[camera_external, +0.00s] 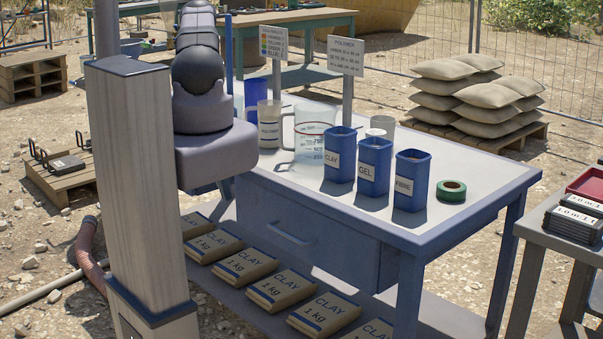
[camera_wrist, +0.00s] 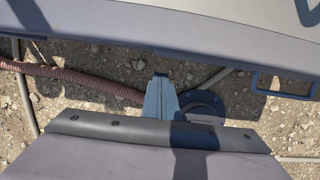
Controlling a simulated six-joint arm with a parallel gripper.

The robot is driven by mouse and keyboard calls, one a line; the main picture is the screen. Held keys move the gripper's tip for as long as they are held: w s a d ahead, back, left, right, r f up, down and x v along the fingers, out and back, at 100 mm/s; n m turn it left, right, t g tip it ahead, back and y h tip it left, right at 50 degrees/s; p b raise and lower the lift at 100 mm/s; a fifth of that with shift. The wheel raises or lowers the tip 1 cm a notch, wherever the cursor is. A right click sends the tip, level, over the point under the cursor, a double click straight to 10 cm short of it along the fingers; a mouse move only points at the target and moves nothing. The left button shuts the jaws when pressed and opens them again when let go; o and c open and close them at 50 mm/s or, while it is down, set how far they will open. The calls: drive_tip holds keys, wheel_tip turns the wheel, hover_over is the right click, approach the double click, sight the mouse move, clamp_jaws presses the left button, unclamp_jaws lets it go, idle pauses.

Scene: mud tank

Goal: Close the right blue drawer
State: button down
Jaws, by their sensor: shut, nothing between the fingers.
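A blue drawer (camera_external: 340,248) with a bar handle (camera_external: 293,233) sits under the top of the blue table (camera_external: 460,225) in the external view. Its front is about level with the table's edge there, and I cannot tell how far out it stands. In the wrist view a blue bar handle (camera_wrist: 282,84) shows below the table edge at the right. My gripper (camera_wrist: 160,80) is shut and empty, pointing down over the ground at the middle, left of that handle and apart from it.
Blue containers marked clay (camera_external: 340,155) and gel (camera_external: 374,168), a clear measuring jug (camera_external: 312,135) and a green tape roll (camera_external: 451,190) stand on the table. Clay bags (camera_external: 282,290) lie on the lower shelf. A reddish hose (camera_wrist: 75,75) crosses the ground.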

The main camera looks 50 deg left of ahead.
drive_tip(key=s+v, duration=0.1)
drive_tip(key=v, duration=0.9)
drive_tip(key=shift+b, duration=0.45)
drive_tip(key=shift+s, duration=0.15)
drive_tip(key=s+d+r+m+g+h, duration=0.2)
drive_tip(key=s+d+m, duration=0.4)
drive_tip(key=d+m, duration=0.5)
drive_tip(key=s+d+r+m+g+h, duration=0.25)
drive_tip(key=s+d+m, duration=0.25)
drive_tip(key=d+m, duration=0.55)
drive_tip(key=w+d+r+m+t+y, duration=0.1)
drive_tip(key=w+d+r+m+y, duration=0.3)
drive_tip(key=d+r+m, duration=0.9)
drive_tip(key=w+d+m, duration=0.1)
drive_tip(key=w, duration=0.2)
drive_tip(key=shift+w+t, duration=0.15)
drive_tip(key=shift+t, duration=0.2)
